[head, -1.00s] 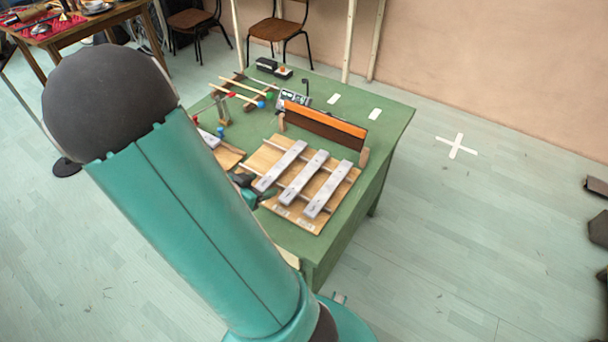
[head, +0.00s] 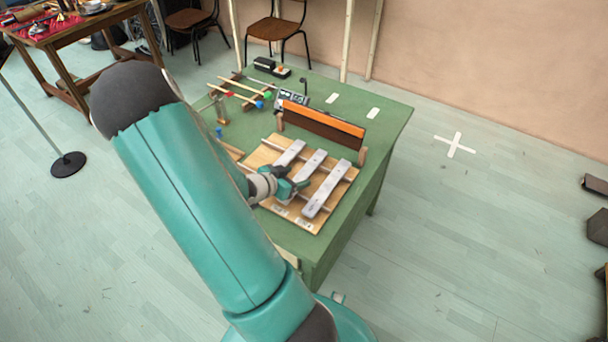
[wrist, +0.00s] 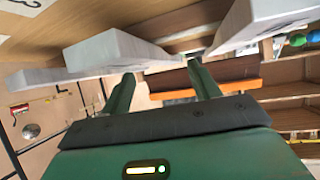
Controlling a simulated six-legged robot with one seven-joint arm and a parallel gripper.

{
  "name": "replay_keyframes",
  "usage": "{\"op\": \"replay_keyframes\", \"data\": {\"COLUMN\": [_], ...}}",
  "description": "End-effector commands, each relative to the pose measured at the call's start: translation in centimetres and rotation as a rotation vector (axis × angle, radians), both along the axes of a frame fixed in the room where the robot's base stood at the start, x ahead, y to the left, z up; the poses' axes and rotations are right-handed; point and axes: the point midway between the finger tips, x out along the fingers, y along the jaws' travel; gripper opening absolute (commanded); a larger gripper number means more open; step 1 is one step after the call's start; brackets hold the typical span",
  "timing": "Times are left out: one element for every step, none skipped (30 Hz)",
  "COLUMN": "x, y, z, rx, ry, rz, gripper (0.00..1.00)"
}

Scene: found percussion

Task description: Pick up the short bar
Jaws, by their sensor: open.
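Three pale metal bars lie side by side across a wooden frame on the green table: a left bar (head: 289,152), a middle bar (head: 309,165) and a right bar (head: 325,190). Bar ends show close by, a middle one (wrist: 115,48) and one at right (wrist: 265,22). I cannot tell whether the fingers touch a bar.
An orange-topped upright board (head: 325,120) stands behind the bars. Mallets (head: 240,90) and a small device (head: 292,97) lie at the back left. The table's right side (head: 385,125) is mostly clear. Chairs and another table stand farther back.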

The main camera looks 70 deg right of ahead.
Motion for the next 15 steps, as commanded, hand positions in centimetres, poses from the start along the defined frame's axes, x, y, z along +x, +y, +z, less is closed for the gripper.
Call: {"op": "replay_keyframes", "data": {"x": [-0.3,-0.5,-0.6,-0.6,-0.7,-0.7,-0.7,-0.7,-0.7,-0.7,-0.7,-0.7,-0.7,-0.7,-0.7], "y": [-0.7,-1.0,-1.4,-1.7,-1.8,-1.9,-2.0,-2.0,-2.0,-2.0,-2.0,-2.0,-2.0,-2.0,-2.0], "z": [-0.4,-0.6,-0.8,-0.9,-1.0,-1.1,-1.1,-1.1,-1.1,-1.1,-1.1,-1.1,-1.1,-1.1,-1.1], "rx": [0.000,0.000,0.000,-0.001,-0.001,-0.001,-0.001,0.000,0.000,0.000,0.000,0.000,0.000,0.000,0.000], "ry": [0.002,0.003,0.002,0.001,0.000,0.000,0.001,0.001,0.000,0.000,0.000,0.000,0.000,0.000,0.000], "rz": [-0.004,-0.003,-0.003,-0.003,-0.001,0.000,0.000,0.000,0.001,0.001,0.001,0.001,0.001,0.001,0.001], "gripper": [0.61,0.61,0.61,0.61,0.61,0.61,0.61,0.61,0.61,0.61,0.61,0.61,0.57,0.51,0.44]}}
